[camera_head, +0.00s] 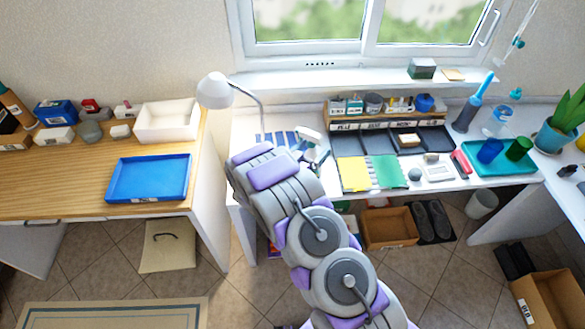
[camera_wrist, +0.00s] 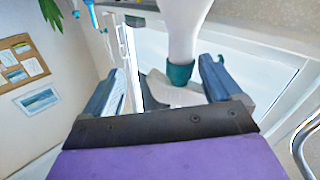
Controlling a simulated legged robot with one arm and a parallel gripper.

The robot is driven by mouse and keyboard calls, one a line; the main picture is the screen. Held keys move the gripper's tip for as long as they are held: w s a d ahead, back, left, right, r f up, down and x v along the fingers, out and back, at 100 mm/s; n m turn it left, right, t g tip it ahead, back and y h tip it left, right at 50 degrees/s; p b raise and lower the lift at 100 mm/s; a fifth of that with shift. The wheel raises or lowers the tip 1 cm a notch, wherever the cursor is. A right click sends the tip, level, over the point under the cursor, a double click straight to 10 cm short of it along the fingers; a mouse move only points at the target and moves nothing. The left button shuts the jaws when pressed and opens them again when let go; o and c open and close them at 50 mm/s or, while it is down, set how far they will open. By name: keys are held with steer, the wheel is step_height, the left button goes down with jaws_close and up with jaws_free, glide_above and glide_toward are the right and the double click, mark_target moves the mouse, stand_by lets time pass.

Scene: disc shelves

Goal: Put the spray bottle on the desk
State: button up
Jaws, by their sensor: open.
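A white spray bottle with a teal collar (camera_wrist: 182,45) shows upside down in the tilted wrist view, between and just beyond my fingers. In the head view, a white and green top beside the end of my arm looks like the same spray bottle (camera_head: 309,134); its lower part is hidden. My gripper (camera_wrist: 162,66) is open, its two fingers on either side of the bottle's neck, with no clear contact. In the head view my fingers (camera_head: 318,156) are mostly hidden by my arm. The white desk (camera_head: 445,186) stands under the window.
On the desk are dark trays (camera_head: 432,140), yellow and green folders (camera_head: 388,172), a teal tray (camera_head: 522,168), a clear bottle (camera_head: 497,122) and a lamp (camera_head: 214,90). A wooden table (camera_head: 60,190) at left holds a blue tray (camera_head: 150,178) and a white bin (camera_head: 168,120).

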steer(key=p+v, duration=0.2)
steer(key=v, duration=1.3)
steer(key=shift+s+a, duration=0.2)
steer(key=shift+a, duration=0.15)
steer(key=shift+w, duration=0.1)
